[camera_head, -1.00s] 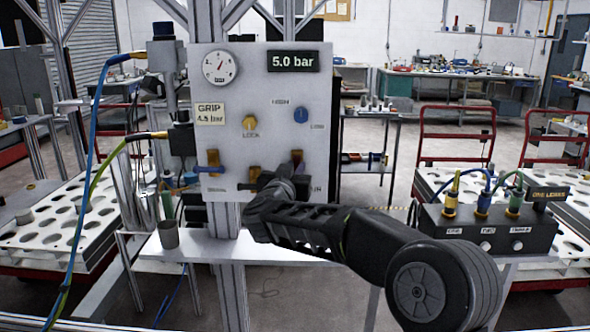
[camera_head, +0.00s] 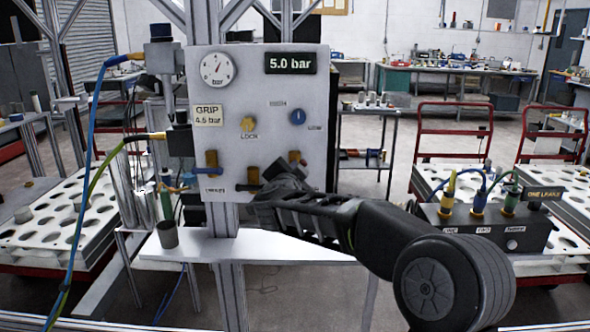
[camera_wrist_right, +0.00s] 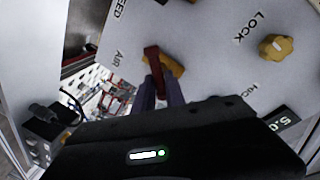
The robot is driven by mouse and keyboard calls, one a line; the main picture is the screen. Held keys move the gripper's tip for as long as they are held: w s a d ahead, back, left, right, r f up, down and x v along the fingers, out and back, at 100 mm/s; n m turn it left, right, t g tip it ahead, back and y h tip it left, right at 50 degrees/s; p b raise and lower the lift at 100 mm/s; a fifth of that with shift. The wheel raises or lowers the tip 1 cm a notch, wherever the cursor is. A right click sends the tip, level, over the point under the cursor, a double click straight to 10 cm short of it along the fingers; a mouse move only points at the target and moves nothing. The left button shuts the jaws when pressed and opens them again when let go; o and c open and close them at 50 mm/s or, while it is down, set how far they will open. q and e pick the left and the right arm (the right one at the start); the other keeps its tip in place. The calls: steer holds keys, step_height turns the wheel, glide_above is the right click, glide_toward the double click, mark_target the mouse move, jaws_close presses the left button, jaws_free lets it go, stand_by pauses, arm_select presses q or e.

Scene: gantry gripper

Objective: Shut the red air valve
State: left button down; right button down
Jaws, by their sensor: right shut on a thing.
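The red air valve has a red lever (camera_wrist_right: 155,70) over a brass body (camera_wrist_right: 176,66), beside the panel lettering AIR in the right wrist view. The lever lies across the body at a steep angle. My right gripper (camera_wrist_right: 158,93) is shut on the lever's near end. In the head view my right gripper (camera_head: 272,184) is against the lower right of the panel (camera_head: 275,90) and hides most of the lever. The brass body (camera_head: 294,158) shows just above it. My left gripper is not in view.
The panel also holds a gauge (camera_head: 217,69), a 5.0 bar display (camera_head: 290,64), a yellow LOCK knob (camera_head: 248,124), a blue knob (camera_head: 297,118) and another brass valve (camera_head: 211,161) at left. A cup (camera_head: 167,235) stands on the shelf below. A black connector box (camera_head: 487,228) is at right.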

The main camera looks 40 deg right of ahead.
steer(key=m, duration=0.2)
steer(key=m+y+b, duration=0.1)
steer(key=m, duration=0.2)
steer(key=m+t+y+b, duration=0.1)
steer(key=m, duration=0.1)
steer(key=shift+s+d+f+m, duration=0.2)
steer(key=shift+d+f+m, duration=0.1)
steer(key=shift+f, duration=0.1)
stand_by(0.4)
steer(key=c, duration=1.4)
jaws_free()
steer(key=shift+a+r, duration=0.1)
steer(key=v, duration=0.7)
steer(key=shift+s+a, duration=0.15)
steer(key=shift+s, duration=0.15)
